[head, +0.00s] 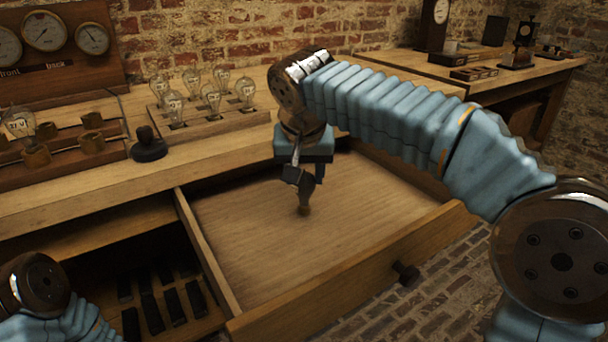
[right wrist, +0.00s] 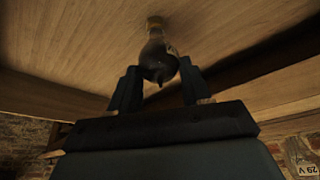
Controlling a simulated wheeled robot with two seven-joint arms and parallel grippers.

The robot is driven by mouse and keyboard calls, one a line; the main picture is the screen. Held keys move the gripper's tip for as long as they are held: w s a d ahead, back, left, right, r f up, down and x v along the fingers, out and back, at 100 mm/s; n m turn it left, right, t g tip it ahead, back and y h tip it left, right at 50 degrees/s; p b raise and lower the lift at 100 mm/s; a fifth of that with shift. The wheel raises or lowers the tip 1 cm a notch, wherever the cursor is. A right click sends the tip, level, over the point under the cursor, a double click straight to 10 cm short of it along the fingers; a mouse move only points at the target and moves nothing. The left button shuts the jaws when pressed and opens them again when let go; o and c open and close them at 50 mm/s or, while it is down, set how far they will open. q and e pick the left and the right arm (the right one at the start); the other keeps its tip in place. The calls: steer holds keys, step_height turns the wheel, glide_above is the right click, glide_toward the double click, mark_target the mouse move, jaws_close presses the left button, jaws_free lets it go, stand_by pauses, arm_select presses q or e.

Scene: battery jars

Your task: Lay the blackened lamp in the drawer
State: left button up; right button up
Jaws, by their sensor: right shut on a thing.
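The blackened lamp (right wrist: 157,62) is a dark bulb with a brass cap (right wrist: 155,22), held between the fingers of my right gripper (right wrist: 156,90). In the head view my right gripper (head: 304,178) is over the middle of the open drawer (head: 245,235), pointing down, with the lamp's brass cap (head: 304,209) below it. The lamp stands roughly upright, cap down, at or just above the drawer's bare wooden floor; I cannot tell if it touches. The fingers hide much of the bulb in the head view. My left gripper is out of view; only part of my left arm shows.
A rack of clear lamps (head: 208,122) stands on the bench behind the drawer. Left of it are a black knob (head: 148,145) and a board with one lamp (head: 20,122). The drawer's front (head: 335,278) has a dark knob. Its floor is clear around the lamp.

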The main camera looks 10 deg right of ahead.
steer(key=shift+f, duration=0.2)
steer(key=o, duration=1.2)
steer(key=shift+r, duration=0.1)
steer(key=shift+r, duration=0.3)
steer(key=p+v, duration=0.3)
steer(key=v, duration=0.8)
steer(key=shift+s+a+r, duration=0.1)
steer(key=shift+s+r, duration=0.2)
steer(key=shift+r, duration=0.05)
